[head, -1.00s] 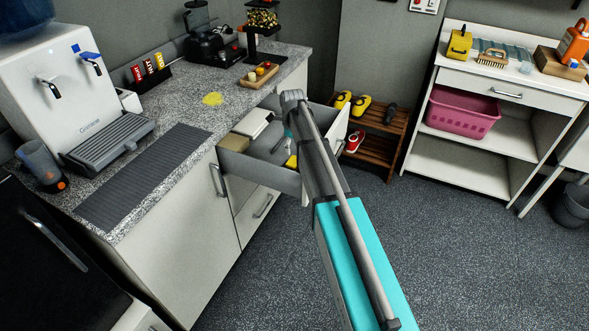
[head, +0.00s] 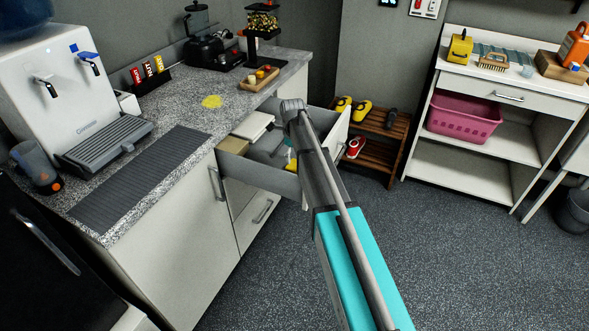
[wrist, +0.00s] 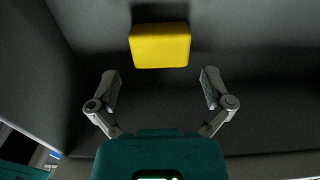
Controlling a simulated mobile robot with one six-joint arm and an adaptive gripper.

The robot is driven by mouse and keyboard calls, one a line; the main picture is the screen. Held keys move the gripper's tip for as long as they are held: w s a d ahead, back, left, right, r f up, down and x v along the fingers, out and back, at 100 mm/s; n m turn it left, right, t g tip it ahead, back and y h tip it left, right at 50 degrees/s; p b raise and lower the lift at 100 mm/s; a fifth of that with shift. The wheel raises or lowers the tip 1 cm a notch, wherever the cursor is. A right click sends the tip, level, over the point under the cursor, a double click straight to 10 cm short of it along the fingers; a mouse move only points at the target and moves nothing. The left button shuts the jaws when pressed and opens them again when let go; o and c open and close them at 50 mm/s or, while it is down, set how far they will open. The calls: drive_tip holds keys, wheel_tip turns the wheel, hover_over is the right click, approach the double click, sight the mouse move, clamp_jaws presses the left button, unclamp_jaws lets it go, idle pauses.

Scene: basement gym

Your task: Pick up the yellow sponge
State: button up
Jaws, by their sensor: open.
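The yellow sponge (wrist: 160,46) lies on the dark floor of the open drawer. In the wrist view it is at the top middle, just beyond the fingertips. A small bit of the yellow sponge (head: 291,166) shows in the head view beside my arm. My gripper (wrist: 160,88) is open and empty inside the drawer, its two fingers spread wider than the sponge and apart from it. In the head view my arm hides most of the gripper. The drawer (head: 255,173) is pulled out below the counter.
The drawer walls stand around my gripper. Light-coloured items (head: 253,127) lie toward the back of the drawer. The speckled counter (head: 185,105) bears a water dispenser (head: 75,90), a dark mat (head: 140,180) and a yellow splotch (head: 212,101). A shoe rack (head: 378,140) stands behind the drawer.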

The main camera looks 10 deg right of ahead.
sight(292, 164)
drive_tip(key=shift+a+f+b, duration=0.15)
drive_tip(key=shift+f+b, duration=2.15)
drive_tip(key=shift+f, duration=0.15)
drive_tip(key=c, duration=0.4)
